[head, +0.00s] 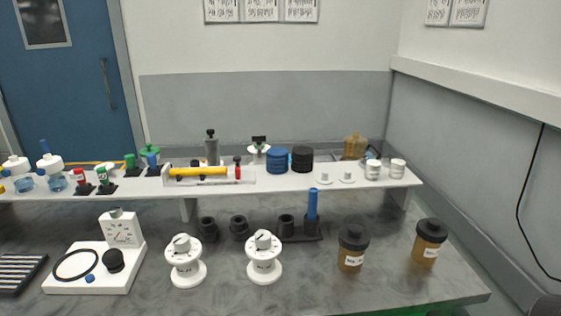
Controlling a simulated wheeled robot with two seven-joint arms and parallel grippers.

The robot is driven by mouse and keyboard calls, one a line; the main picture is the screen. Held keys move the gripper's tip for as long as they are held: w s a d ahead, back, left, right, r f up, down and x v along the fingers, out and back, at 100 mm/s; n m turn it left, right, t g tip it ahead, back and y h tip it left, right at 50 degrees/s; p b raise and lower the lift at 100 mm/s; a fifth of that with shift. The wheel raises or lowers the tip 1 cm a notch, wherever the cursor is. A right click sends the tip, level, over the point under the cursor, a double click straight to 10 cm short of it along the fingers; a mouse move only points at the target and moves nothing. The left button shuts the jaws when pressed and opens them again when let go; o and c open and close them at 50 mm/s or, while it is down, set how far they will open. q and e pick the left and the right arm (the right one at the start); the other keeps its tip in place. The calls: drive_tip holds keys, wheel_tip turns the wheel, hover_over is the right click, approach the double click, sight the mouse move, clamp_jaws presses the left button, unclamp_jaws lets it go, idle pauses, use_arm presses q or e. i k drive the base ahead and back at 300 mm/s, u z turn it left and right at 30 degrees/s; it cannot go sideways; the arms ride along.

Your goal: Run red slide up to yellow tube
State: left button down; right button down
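A yellow tube (198,172) lies lengthwise in a pale, see-through holder (218,181) on the white raised shelf. A small red slide (238,173) with a dark top stands upright at the right part of the same holder. It is to the right of the tube's right end, with a small gap that is hard to judge at this size. Neither of my grippers is in view.
Behind the holder stand a grey cylinder (211,148) and a white disc with a dark knob (260,148). Blue (277,160) and black (302,159) round containers stand to the right. Small green and red capped items are left. White dials (264,258) stand on the lower counter.

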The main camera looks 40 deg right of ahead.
sight(237, 159)
drive_tip(key=z, duration=1.65)
drive_tip(key=i, duration=0.8)
drive_tip(key=z, duration=0.3)
